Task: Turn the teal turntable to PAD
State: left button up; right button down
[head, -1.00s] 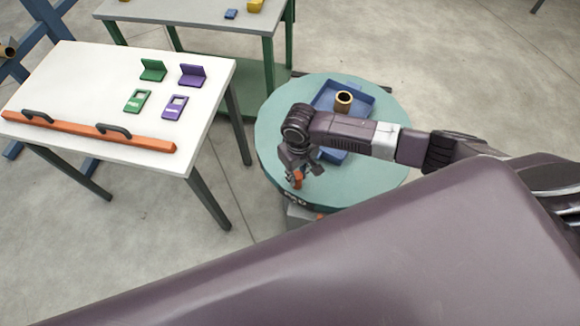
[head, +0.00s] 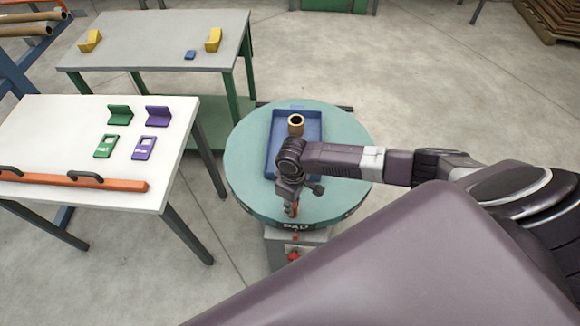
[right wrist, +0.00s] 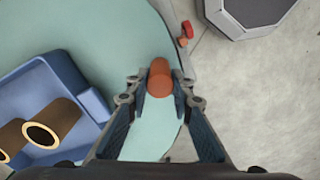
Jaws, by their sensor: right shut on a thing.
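The teal turntable (head: 245,165) shows whole in the head view, partly covered by my right arm. Its front rim carries the label PAD (head: 297,227), which stands just above a small orange mark (head: 295,237) on the grey base (head: 277,248). My right gripper (head: 293,205) is at the front edge of the turntable, shut on an upright orange peg (head: 295,211). In the right wrist view the orange peg (right wrist: 159,78) sits between the fingertips (right wrist: 160,92). A blue tray (head: 311,122) holding a brown tube (head: 296,125) lies on the turntable. My left gripper is out of view.
A white table (head: 60,130) with green and purple brackets and an orange bar with handles stands left. A grey table (head: 150,45) with yellow blocks stands behind it. A red knob (head: 293,256) is on the base front. Floor right of the turntable is clear.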

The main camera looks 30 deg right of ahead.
dwell(0.3)
jog(key=c, duration=1.7)
grip_release()
notch_tip(320, 180, up, 12)
jog(key=shift+r, duration=0.1)
